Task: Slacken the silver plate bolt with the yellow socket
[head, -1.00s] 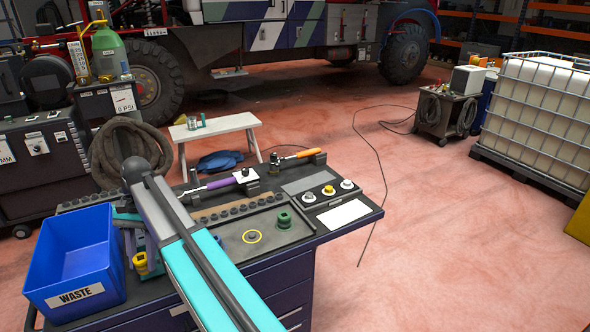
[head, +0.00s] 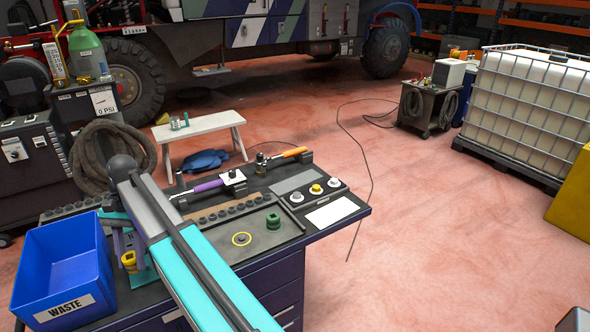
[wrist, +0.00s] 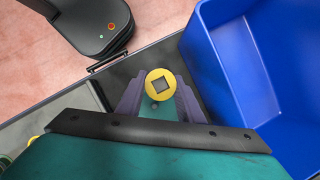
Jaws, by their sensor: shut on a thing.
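The yellow socket (wrist: 160,84) is between the purple fingers of my gripper (wrist: 158,98) in the wrist view, its square hole facing the camera. My gripper is shut on it. In the head view the yellow socket (head: 129,261) shows between the blue bin and my arm, over the bench's left end. I cannot tell for sure which thing is the silver plate bolt. Pale silver round pieces (head: 297,197) and (head: 333,183) flank a yellow one (head: 316,189) on the bench's right.
The blue waste bin (head: 62,275) stands close beside the gripper; it fills the wrist view's right (wrist: 255,60). A purple-handled tool (head: 208,186) and an orange-handled tool (head: 293,152) lie behind.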

